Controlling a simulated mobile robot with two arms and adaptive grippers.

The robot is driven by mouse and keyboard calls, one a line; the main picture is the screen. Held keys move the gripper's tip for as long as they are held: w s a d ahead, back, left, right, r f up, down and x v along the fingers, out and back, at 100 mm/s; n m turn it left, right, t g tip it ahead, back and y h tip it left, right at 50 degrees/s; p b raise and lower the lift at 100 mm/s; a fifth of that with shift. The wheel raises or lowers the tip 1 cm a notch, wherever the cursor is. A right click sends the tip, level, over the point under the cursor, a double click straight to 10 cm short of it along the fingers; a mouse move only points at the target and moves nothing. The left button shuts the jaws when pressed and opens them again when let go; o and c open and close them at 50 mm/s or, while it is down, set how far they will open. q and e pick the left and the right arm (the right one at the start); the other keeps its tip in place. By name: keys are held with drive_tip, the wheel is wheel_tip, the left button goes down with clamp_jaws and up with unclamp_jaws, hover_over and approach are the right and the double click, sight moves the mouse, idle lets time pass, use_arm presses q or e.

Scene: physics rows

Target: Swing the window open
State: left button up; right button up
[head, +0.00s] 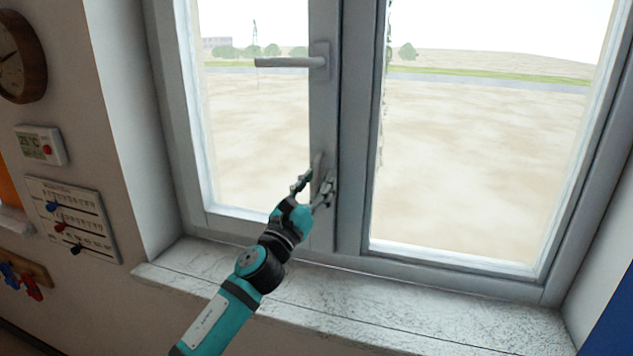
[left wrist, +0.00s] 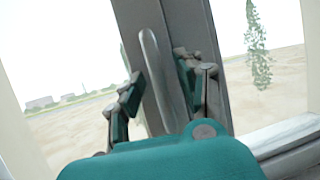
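The window's left sash (head: 192,130) looks closed in its grey frame. Its lever handle (head: 290,62) lies horizontal, pointing left from the sash's right stile. Lower on the same stile is a slim upright grey pull (head: 317,168), which also shows in the left wrist view (left wrist: 154,75). My left gripper (head: 315,190) is open at this lower pull. In the left wrist view its fingers (left wrist: 160,84) stand on either side of the pull, with gaps visible. The pull's lower end is hidden behind the gripper. My right gripper is not in view.
A speckled stone sill (head: 350,306) runs below the window and is clear of objects. The right pane (head: 490,160) adjoins the left sash. On the left wall hang a clock (head: 20,58), a thermostat (head: 41,145) and a marked board (head: 72,218).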

use_arm(q)
clamp_jaws()
drive_tip(key=shift+s+f, duration=0.1)
idle(0.5)
